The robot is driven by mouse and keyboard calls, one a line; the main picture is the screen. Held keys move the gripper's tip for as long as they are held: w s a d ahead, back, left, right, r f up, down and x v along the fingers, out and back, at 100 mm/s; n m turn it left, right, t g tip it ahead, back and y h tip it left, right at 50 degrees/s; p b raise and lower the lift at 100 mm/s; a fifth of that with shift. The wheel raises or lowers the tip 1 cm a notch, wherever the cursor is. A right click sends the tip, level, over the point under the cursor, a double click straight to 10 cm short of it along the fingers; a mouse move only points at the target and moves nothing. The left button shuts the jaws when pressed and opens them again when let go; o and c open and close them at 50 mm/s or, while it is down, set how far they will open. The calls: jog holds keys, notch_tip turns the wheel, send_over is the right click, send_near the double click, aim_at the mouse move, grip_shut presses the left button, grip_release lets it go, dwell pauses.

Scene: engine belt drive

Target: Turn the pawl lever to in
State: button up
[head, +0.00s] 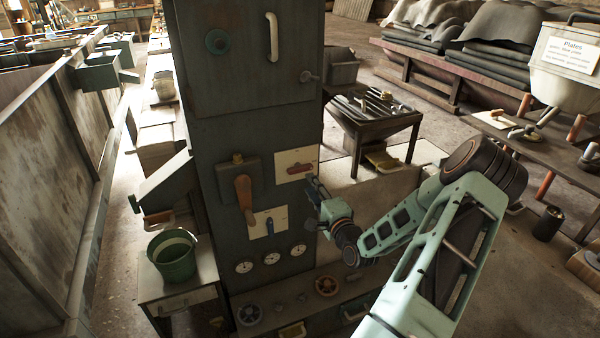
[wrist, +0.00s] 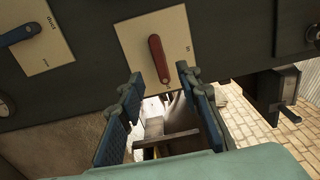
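A red lever (head: 299,169) sits on a pale plate (head: 283,177) on the front of the dark cabinet; it lies roughly level in the head view. In the wrist view the red lever (wrist: 158,58) points down the picture, with small markings on its plate (wrist: 133,49); I cannot surely read which lever is the pawl lever. My gripper (head: 314,190) is just right of the plate. In the wrist view my gripper (wrist: 158,83) is open and empty, its blue-padded fingers either side of the lever's lower end, with no contact visible.
A blue lever (head: 269,225) on a second plate and an orange handle (head: 244,198) are lower left on the cabinet (head: 240,120). Gauges (head: 271,258) sit below. A green bucket (head: 174,256) stands left, and a dark table (head: 372,118) behind right.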

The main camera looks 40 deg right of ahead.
aim_at(300, 171)
jog(key=x, duration=0.9)
jog(key=shift+w, duration=0.35)
grip_shut()
